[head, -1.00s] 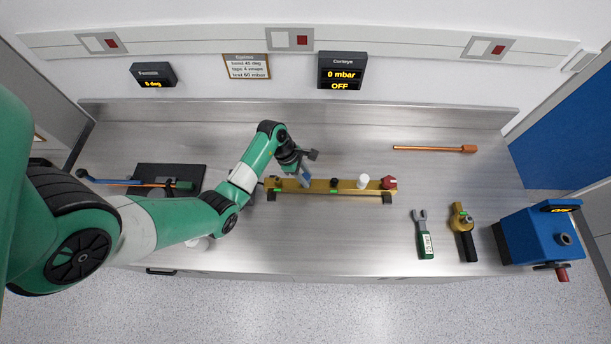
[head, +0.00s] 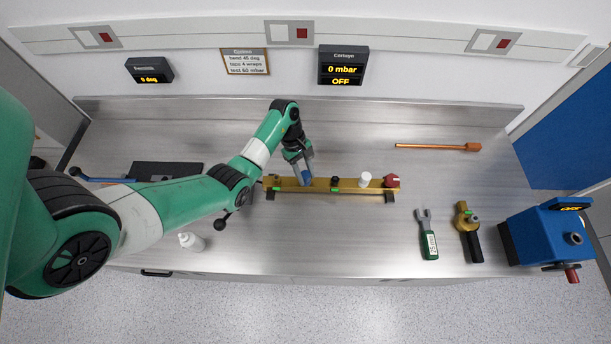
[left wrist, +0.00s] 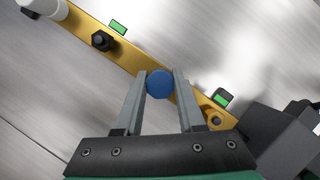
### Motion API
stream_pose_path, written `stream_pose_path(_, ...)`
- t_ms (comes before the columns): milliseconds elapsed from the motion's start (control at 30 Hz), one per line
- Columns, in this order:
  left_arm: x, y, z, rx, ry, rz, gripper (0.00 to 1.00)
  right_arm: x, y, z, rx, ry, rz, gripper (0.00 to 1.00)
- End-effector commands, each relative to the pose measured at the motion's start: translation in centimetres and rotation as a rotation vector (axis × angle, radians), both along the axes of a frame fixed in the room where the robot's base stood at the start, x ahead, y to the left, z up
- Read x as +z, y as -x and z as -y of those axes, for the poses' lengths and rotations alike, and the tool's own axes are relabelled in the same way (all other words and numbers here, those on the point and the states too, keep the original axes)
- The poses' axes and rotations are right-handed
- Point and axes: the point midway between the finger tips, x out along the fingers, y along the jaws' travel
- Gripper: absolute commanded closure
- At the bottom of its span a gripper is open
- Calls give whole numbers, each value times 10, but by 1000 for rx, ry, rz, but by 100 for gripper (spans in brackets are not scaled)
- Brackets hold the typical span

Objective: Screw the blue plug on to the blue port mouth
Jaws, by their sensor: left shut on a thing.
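My left gripper (head: 304,182) is over the left part of the brass bar (head: 350,187). It is shut on the blue plug (left wrist: 160,84), which shows as a round blue disc between the two grey fingertips in the left wrist view. In the head view the blue plug (head: 306,181) is at the bar's upper face. The blue port mouth is not visible apart from the plug, and I cannot tell whether the plug is seated or threaded. My right gripper is not in view.
The bar carries a black fitting (head: 335,183), a white cap (head: 365,179) and a red fitting (head: 391,181). A green-handled wrench (head: 427,236), a brass valve tool (head: 468,230) and a blue machine (head: 548,236) stand right. A white bottle (head: 191,241) stands front left.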

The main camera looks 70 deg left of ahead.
Motion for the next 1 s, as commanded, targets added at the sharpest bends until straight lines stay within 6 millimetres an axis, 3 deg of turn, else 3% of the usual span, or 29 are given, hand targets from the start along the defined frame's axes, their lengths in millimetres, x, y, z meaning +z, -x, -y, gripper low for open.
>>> stream_pose_path(267, 0, 0, 0, -13, -1, -1, 100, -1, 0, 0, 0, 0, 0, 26)
stream_pose_path(567, -2, -1, 0, -316, 0, -1, 100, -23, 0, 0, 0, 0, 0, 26)
stream_pose_path(867, 0, 1, 0, -349, 0, -2, 100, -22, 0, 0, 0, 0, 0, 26)
stream_pose_path(1000, -2, -1, -1, -447, 0, -1, 100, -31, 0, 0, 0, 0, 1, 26)
